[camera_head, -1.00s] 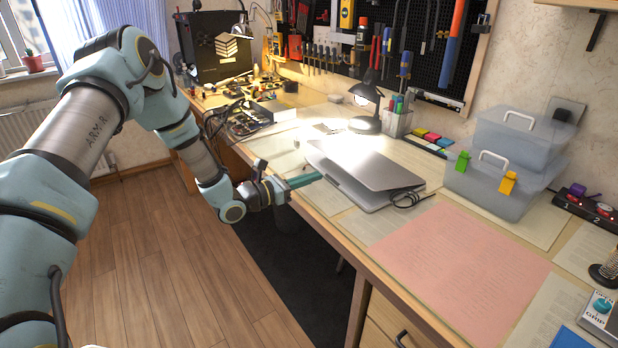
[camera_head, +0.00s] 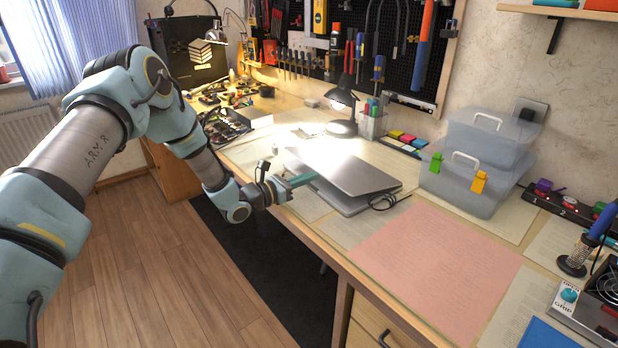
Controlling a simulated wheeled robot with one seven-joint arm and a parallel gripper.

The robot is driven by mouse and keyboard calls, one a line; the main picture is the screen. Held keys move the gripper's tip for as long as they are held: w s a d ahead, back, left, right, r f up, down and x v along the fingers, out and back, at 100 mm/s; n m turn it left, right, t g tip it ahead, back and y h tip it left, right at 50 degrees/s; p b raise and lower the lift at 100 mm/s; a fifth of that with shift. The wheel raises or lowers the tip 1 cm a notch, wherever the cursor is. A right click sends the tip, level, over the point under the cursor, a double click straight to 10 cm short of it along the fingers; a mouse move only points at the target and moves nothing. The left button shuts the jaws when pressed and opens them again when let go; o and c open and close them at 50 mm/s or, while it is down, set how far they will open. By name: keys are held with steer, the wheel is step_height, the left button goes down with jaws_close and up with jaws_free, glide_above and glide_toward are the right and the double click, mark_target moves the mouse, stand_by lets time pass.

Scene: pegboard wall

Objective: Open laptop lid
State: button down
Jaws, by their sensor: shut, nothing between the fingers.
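The silver laptop (camera_head: 352,173) lies on the workbench in the middle of the head view. Its lid is slightly raised, leaving a narrow wedge-shaped gap above the base (camera_head: 345,204). My gripper (camera_head: 304,179) comes in from the left, with its green fingers shut and nothing held between them. The fingertips are at the laptop's left edge, by the gap between lid and base. I cannot tell whether they touch the lid or reach under it.
A lit desk lamp (camera_head: 342,112) and a pen holder (camera_head: 372,122) stand behind the laptop. A black cable (camera_head: 388,200) lies at its right corner. Clear plastic boxes (camera_head: 478,175) stand to the right. A pink sheet (camera_head: 437,262) covers flat bench space in front.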

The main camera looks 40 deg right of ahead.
steer(key=shift+r, duration=0.5)
